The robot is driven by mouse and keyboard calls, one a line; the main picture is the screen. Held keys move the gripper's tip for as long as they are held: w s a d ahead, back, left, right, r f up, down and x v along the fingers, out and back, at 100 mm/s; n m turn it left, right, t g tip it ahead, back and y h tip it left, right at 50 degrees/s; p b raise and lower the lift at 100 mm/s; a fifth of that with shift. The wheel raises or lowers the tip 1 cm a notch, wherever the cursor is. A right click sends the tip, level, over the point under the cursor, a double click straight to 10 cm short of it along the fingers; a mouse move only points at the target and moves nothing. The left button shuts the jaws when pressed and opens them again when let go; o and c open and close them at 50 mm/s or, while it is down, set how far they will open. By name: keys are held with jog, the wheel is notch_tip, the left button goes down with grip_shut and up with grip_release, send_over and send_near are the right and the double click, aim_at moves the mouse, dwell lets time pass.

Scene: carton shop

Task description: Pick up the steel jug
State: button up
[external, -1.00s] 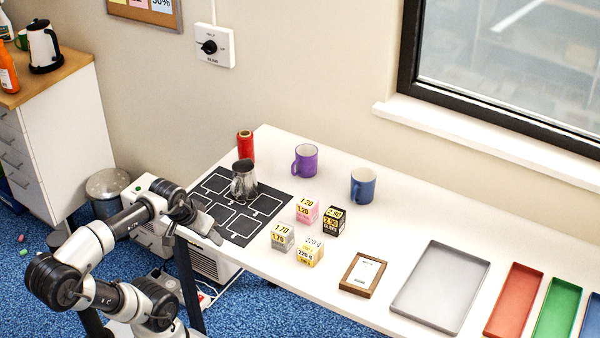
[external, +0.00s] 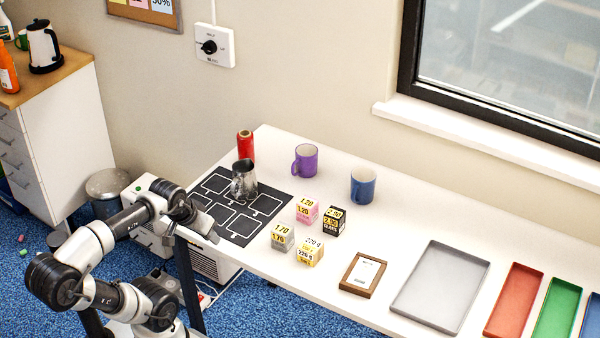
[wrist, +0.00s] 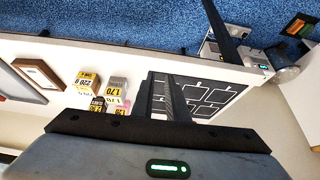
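The steel jug (external: 244,183) stands upright on the black mat (external: 213,189) with white outlines, at the left end of the white table. My gripper (external: 208,228) is left of and nearer than the jug, by the table's left edge, and is apart from it. In the wrist view my gripper's two dark fingers (wrist: 163,92) are close together, with nothing seen between them. The mat also shows there (wrist: 210,95), partly behind the fingers. The jug cannot be made out in the wrist view.
A red spool (external: 245,146) stands behind the jug. A purple mug (external: 305,161) and a blue mug (external: 362,186) stand to its right. Several small cartons (external: 309,250) sit right of the mat. A wooden frame (external: 362,275) and grey tray (external: 440,287) lie further right.

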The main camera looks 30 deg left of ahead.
jog(key=n+h+p, duration=1.3)
jog(key=n+p, duration=0.1)
jog(key=n, duration=0.2)
send_near(242, 183)
jog(key=shift+t, duration=0.3)
jog(key=s+a, duration=0.1)
jog(key=s, duration=0.2)
jog(key=s+a, duration=0.1)
jog(key=s, duration=0.1)
jog(key=shift+s+a+f, duration=0.3)
jog(key=shift+f, duration=0.05)
jog(key=b+x, duration=0.2)
jog(key=x, duration=1.5)
jog(key=shift+w+f, duration=0.1)
jog(key=shift+f, duration=0.1)
